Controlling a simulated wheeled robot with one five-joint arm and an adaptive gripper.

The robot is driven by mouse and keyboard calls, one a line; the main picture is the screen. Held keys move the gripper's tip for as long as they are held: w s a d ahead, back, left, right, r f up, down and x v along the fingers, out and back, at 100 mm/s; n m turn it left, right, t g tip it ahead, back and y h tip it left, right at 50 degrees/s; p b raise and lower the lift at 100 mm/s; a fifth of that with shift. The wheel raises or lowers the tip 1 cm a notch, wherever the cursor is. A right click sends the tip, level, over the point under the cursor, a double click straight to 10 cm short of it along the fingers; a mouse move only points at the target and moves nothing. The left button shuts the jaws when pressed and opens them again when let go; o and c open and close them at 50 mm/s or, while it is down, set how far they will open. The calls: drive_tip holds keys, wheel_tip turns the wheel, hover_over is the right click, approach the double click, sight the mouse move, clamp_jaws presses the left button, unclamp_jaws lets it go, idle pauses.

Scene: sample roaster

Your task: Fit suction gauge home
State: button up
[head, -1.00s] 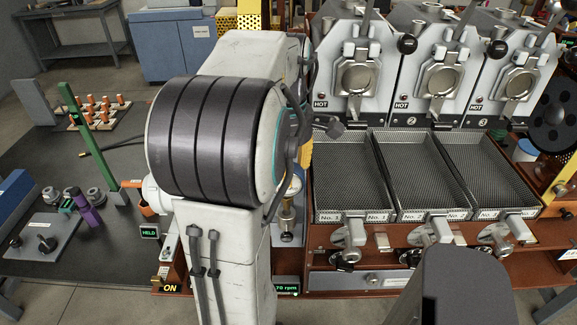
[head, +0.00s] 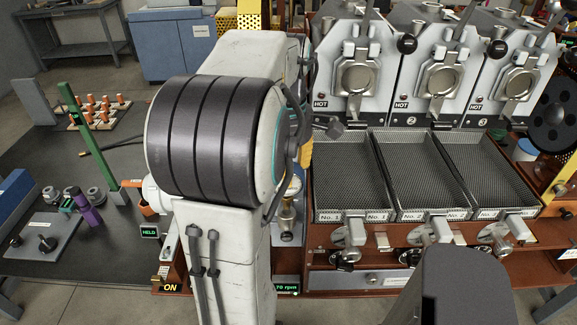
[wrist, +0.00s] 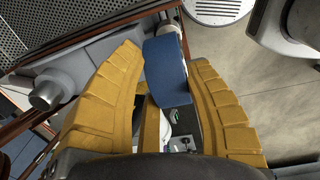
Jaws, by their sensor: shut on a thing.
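In the head view my arm covers most of this area. Only a bit of a yellow finger (head: 306,151) shows at the arm's right side. Below it stands a brass fitting (head: 287,214) with a pale round part above. Whether the gauge touches a seat is hidden.
Three mesh trays, the left one nearest (head: 350,185), stand right of my arm, below the roaster units (head: 356,80). Valve handles (head: 348,240) stick out in front. A dark table (head: 110,250) on the left holds a green post (head: 88,135) and a purple cylinder (head: 90,212).

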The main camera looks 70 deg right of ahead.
drive_tip(key=shift+f+b, duration=1.8)
drive_tip(key=shift+f, duration=0.45)
drive_tip(key=o, duration=1.3)
drive_tip(key=shift+c, duration=0.2)
drive_tip(key=shift+r, duration=0.1)
drive_tip(key=r, duration=1.1)
drive_tip(key=shift+a+r, duration=0.3)
drive_tip(key=shift+r, duration=0.1)
